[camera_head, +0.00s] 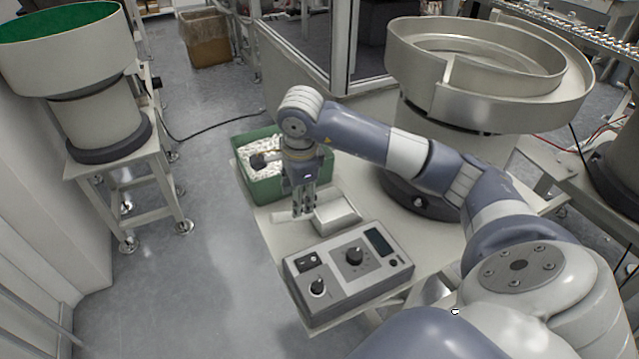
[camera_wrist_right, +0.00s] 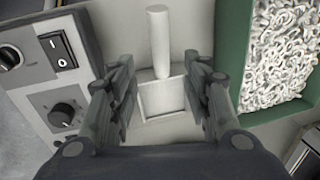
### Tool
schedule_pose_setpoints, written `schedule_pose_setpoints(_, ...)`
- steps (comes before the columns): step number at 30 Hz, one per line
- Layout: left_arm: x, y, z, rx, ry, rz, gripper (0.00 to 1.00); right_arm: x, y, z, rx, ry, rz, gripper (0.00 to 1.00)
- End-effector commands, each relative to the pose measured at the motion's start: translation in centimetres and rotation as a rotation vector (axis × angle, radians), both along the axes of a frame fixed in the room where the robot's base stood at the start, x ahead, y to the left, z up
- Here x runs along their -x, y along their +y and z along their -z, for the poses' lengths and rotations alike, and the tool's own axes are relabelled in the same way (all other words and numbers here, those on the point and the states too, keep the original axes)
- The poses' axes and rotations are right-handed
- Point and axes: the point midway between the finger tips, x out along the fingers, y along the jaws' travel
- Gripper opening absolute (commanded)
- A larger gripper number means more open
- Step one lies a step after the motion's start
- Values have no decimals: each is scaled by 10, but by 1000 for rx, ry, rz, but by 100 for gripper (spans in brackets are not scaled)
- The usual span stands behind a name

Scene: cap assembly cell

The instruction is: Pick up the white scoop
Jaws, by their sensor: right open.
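The white scoop (camera_head: 338,214) lies on the pale table between the green bin and the grey control box. In the right wrist view, its round handle (camera_wrist_right: 158,38) points up the picture and its square, hollow body (camera_wrist_right: 163,97) lies below. My right gripper (camera_head: 303,208) points down at the scoop, close to where handle and body meet. In the right wrist view, my right gripper (camera_wrist_right: 159,72) is open, with one finger on each side of the scoop and visible gaps. Its exact height above the scoop is hard to judge. My left gripper is not in view.
A green bin (camera_head: 265,189) full of white caps stands behind the gripper. A grey control box (camera_head: 345,272) with knobs and a switch sits in front. A large metal bowl feeder (camera_head: 500,102) stands at the right. Free tabletop around the scoop is narrow.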

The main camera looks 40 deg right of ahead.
Motion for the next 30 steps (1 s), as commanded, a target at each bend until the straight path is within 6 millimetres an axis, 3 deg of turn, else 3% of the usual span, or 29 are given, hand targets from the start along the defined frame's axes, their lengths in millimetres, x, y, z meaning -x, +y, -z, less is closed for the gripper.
schedule_pose_setpoints(6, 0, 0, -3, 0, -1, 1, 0, -5, -2, 33, -1, 3, 0, 45)
schedule_pose_setpoints(13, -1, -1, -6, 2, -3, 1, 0, -9, -3, 50, -1, 4, 0, 45)
schedule_pose_setpoints(21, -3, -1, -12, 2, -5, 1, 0, -18, -7, 87, -2, 3, 0, 45)
schedule_pose_setpoints(30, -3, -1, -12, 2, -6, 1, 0, -19, -8, 92, 0, 0, -1, 45)
